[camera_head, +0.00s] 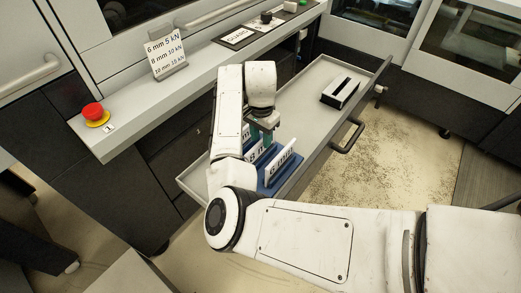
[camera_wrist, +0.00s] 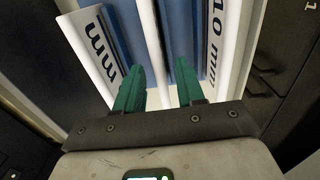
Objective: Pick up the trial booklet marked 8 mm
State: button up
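A blue holder (camera_head: 268,185) with upright white booklets stands in the open drawer. In the head view the front booklet (camera_head: 282,166) reads 6 mm, and the booklet behind it (camera_head: 258,150) seems to read 8 mm, partly covered by my arm. My gripper (camera_wrist: 159,88) is open, with green fingers pointing down into the holder. In the wrist view a white middle booklet (camera_wrist: 151,45) runs between the fingers, its label not visible. A booklet ending in mm (camera_wrist: 90,45) is on the left, and the 10 mm booklet (camera_wrist: 230,45) on the right.
The drawer (camera_head: 304,92) has bare floor beyond the holder, with a black-and-white block (camera_head: 341,92) at its far end. A sign with mm and kN values (camera_head: 165,54) and a red button (camera_head: 94,112) are on the ledge. Cabinets line the back.

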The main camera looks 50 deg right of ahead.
aim_at(261, 147)
notch_tip(261, 147, down, 5)
jog(key=shift+a, duration=0.1)
jog(key=shift+c, duration=0.2)
grip_shut()
